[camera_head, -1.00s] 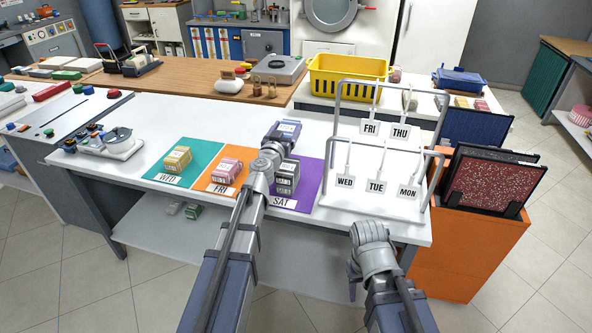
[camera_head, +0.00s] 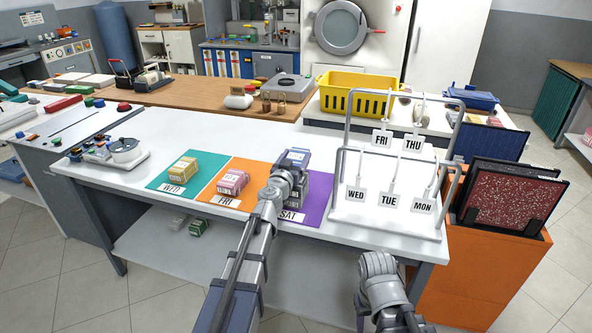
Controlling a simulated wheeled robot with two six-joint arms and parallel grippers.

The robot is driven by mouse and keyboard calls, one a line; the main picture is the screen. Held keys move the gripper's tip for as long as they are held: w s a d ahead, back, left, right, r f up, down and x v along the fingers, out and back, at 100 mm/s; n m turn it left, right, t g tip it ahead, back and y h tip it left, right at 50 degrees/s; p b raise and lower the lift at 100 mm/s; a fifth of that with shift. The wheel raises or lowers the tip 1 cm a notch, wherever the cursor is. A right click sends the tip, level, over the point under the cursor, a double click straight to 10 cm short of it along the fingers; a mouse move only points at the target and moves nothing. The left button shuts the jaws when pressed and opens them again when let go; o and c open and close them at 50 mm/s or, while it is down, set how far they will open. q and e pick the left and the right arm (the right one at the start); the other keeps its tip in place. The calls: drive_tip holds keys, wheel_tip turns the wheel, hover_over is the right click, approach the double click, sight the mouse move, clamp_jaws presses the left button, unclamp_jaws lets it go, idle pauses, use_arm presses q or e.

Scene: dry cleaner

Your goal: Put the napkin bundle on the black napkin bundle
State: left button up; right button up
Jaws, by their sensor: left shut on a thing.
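My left gripper (camera_head: 285,174) is shut on a blue napkin bundle (camera_head: 299,157) over the purple mat (camera_head: 318,196) with the SAT label. The black napkin bundle (camera_head: 300,190) stands on that mat, largely hidden behind my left gripper. The blue bundle is right above the black one; I cannot tell whether they touch. My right gripper (camera_head: 378,268) is low at the table's front edge, away from the bundles; its fingers cannot be made out.
A yellow bundle (camera_head: 183,168) sits on the teal WED mat and a pink bundle (camera_head: 232,181) on the orange FRI mat. A grey rack (camera_head: 341,160) with day tags stands just right of the purple mat. An orange bin (camera_head: 490,262) is at the right.

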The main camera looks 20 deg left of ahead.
use_arm(q)
drive_tip(key=shift+f+b, duration=1.35)
drive_tip(key=shift+f, duration=0.3)
drive_tip(key=shift+f, duration=0.2)
drive_tip(key=o, duration=1.3)
drive_tip(key=shift+o, duration=0.2)
drive_tip(key=shift+r, duration=0.2)
drive_tip(key=shift+s, duration=0.2)
drive_tip(key=s, duration=1.1)
drive_tip(key=shift+s+a, duration=0.2)
drive_tip(key=shift+s, duration=0.1)
